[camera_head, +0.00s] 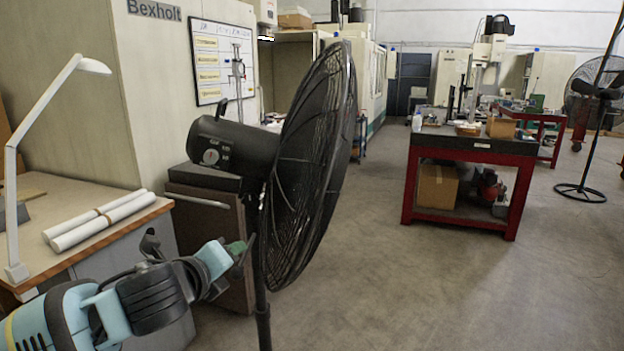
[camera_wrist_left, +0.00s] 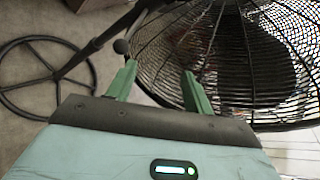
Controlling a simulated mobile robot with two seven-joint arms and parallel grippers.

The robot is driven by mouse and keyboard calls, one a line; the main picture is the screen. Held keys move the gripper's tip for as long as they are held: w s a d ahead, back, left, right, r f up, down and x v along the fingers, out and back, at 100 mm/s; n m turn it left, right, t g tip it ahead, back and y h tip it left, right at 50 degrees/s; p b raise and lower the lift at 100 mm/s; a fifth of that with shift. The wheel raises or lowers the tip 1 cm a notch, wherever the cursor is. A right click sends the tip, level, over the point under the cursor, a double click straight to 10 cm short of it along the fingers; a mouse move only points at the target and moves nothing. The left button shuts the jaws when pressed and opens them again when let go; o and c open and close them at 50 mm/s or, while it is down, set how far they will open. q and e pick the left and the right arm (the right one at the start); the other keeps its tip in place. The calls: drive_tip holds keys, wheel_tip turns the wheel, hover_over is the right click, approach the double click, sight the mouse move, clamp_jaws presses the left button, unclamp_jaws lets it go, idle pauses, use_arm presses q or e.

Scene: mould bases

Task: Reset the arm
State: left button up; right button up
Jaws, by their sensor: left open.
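My left arm comes in from the lower left in the head view. Its gripper (camera_head: 243,248) is beside the pole of a large black pedestal fan (camera_head: 312,165). In the left wrist view, the two green fingers of my left gripper (camera_wrist_left: 158,85) stand apart with nothing between them. The fan's wire cage (camera_wrist_left: 245,60) is just beyond the fingers there, and its round base ring (camera_wrist_left: 45,118) lies on the floor at the left. I cannot tell whether the gripper touches the fan. My right gripper is not in view.
A wooden desk (camera_head: 150,212) with white paper rolls (camera_head: 98,222) and a lamp (camera_head: 12,200) stands at left. A dark cabinet (camera_head: 215,225) is behind the fan. A red workbench (camera_head: 465,155) stands farther right. The floor (camera_head: 430,290) at front right is clear.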

use_arm(q)
drive_tip(key=s+d+f+n+g+h, duration=0.1)
drive_tip(key=s+d+f+n, duration=0.2)
drive_tip(key=f, duration=0.5)
drive_tip(key=s+d+f+n+h, duration=0.1)
drive_tip(key=s+f+n, duration=0.3)
drive_tip(key=f+n, duration=0.25)
drive_tip(key=s+d+f+n+g+h, duration=0.1)
drive_tip(key=s+d+f+n+h, duration=0.2)
drive_tip(key=f, duration=0.6)
drive_tip(key=s+a+f+n+y, duration=0.2)
drive_tip(key=s+a+f+n, duration=0.2)
drive_tip(key=s+f, duration=0.2)
drive_tip(key=s+a+f+n+g+y, duration=0.1)
drive_tip(key=s+a+f+n, duration=0.3)
drive_tip(key=s, duration=0.5)
drive_tip(key=s+a+f+n+y, duration=0.3)
drive_tip(key=s+f+n, duration=0.3)
drive_tip(key=s+f, duration=0.2)
drive_tip(key=shift+s+a+f+g, duration=0.3)
drive_tip(key=shift+a+f+g, duration=0.1)
drive_tip(key=shift+f, duration=0.1)
